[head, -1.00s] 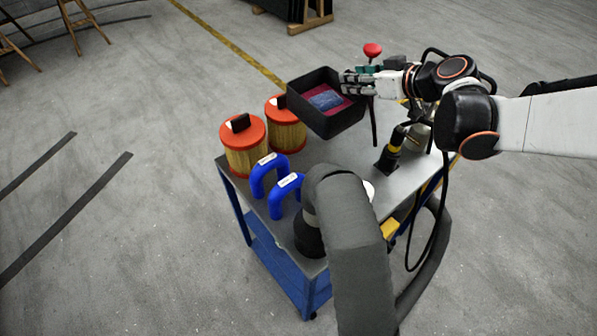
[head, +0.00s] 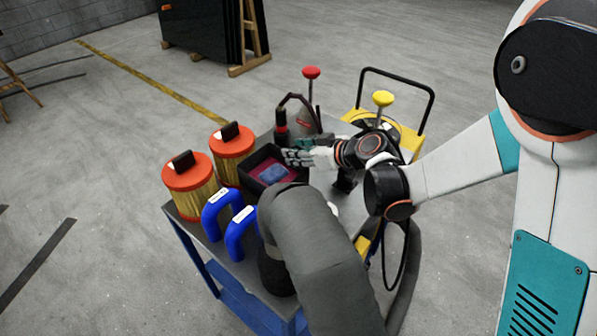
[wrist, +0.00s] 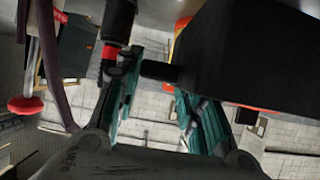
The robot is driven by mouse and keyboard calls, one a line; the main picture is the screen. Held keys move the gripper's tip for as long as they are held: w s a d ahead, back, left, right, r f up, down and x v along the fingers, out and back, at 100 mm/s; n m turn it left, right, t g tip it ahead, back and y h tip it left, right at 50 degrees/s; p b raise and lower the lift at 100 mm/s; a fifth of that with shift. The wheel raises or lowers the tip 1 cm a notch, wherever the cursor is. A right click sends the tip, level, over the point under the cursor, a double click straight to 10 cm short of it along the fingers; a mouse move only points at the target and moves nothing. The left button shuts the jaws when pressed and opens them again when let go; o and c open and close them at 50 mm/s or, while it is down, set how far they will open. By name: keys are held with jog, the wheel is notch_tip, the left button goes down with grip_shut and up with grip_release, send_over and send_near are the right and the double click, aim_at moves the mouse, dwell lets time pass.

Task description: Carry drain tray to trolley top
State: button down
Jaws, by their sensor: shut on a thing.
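The drain tray (head: 258,157) is a black open box with a dark red inside and a blue cloth-like piece in it. In the head view it is low over the trolley top (head: 236,268), right of the orange-capped filters; I cannot tell whether it touches the surface. My gripper (head: 290,157) is at its right rim, shut on the tray. In the wrist view the tray's dark wall (wrist: 250,55) fills the upper right, and a short black tab reaches between my gripper's fingers (wrist: 160,100). The tray's near side is partly hidden behind a grey hose.
Two orange-capped filters (head: 189,185) and blue bent hoses (head: 232,220) stand left of the tray. A thick grey hose (head: 310,240) rises in front. A red-knobbed rod (head: 311,73) and a black-and-red bottle-like item (head: 281,125) stand behind. A yellow cart (head: 410,140) is beyond.

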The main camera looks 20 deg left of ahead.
jog(key=shift+f+b, duration=0.95)
jog(key=shift+f, duration=1.8)
jog(key=c, duration=1.1)
grip_release()
jog(key=shift+o, duration=0.2)
jog(key=shift+d+r, duration=0.1)
jog(key=shift+r, duration=0.05)
jog(key=p+v, duration=0.3)
jog(key=v, duration=0.9)
jog(key=shift+p, duration=0.3)
